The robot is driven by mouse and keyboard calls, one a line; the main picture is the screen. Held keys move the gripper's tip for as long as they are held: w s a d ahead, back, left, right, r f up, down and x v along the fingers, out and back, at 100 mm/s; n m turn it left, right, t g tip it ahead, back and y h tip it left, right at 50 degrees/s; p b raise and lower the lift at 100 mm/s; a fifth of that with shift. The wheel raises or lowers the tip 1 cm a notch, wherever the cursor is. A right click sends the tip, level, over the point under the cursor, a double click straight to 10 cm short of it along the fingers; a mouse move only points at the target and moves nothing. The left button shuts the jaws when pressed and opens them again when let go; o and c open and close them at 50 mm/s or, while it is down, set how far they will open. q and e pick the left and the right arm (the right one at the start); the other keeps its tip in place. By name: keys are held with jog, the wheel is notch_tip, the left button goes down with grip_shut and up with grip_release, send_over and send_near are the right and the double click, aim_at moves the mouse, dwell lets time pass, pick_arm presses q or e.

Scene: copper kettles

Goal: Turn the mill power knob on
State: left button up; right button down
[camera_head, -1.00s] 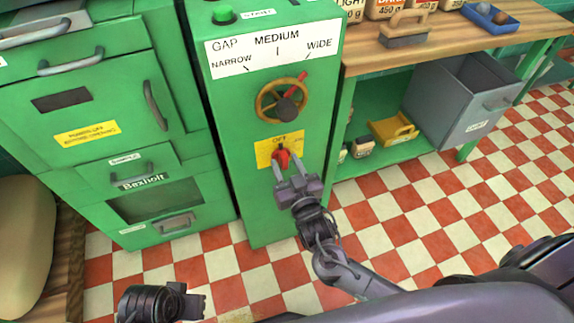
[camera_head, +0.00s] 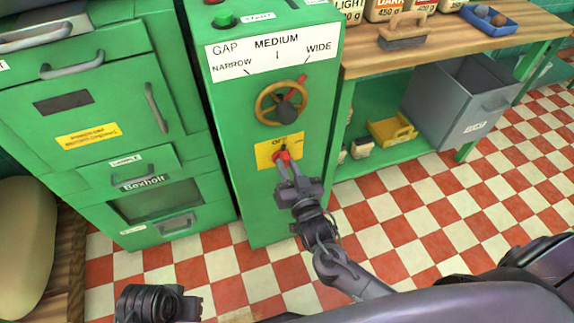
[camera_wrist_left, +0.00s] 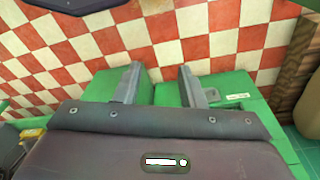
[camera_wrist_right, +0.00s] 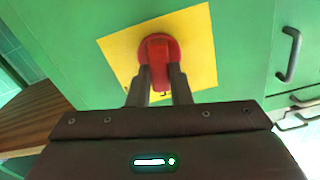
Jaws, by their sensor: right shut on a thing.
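The red power knob (camera_head: 283,157) sits on a yellow plate (camera_head: 262,153) on the front of the green mill cabinet (camera_head: 262,205). The word OFF shows above the knob in the head view. My right gripper (camera_head: 288,168) is shut on the knob, with its fingers on either side of the red grip. In the right wrist view the knob (camera_wrist_right: 159,58) shows between the fingertips (camera_wrist_right: 161,85), and its grip runs about up and down there. My left gripper (camera_wrist_left: 158,82) is open and empty, low in front of the cabinets, over the floor.
A brown gap wheel (camera_head: 268,102) with a red pointer is above the knob. A green start button (camera_head: 224,18) is higher up. A drawer cabinet (camera_head: 110,140) stands to the left. A wooden bench (camera_head: 440,47) and grey bin (camera_head: 465,105) stand to the right.

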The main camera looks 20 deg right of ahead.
jog(key=shift+d+m+p, duration=0.1)
jog(key=shift+m+p, duration=0.2)
jog(key=shift+m, duration=0.6)
jog(key=m+p, duration=0.1)
jog(key=m, duration=0.3)
jog(key=shift+d, duration=0.15)
pick_arm(q)
notch_tip(320, 180, down, 8)
jog(key=a+p, duration=0.1)
jog(key=shift+w+f+n, duration=0.15)
jog(key=shift+w+n, duration=0.15)
jog(key=shift+w, duration=0.1)
pick_arm(e)
jog(key=shift+f+m, duration=0.2)
jog(key=shift+m, duration=1.7)
pick_arm(q)
jog(key=shift+a, duration=0.1)
pick_arm(e)
jog(key=c, duration=1.3)
grip_release()
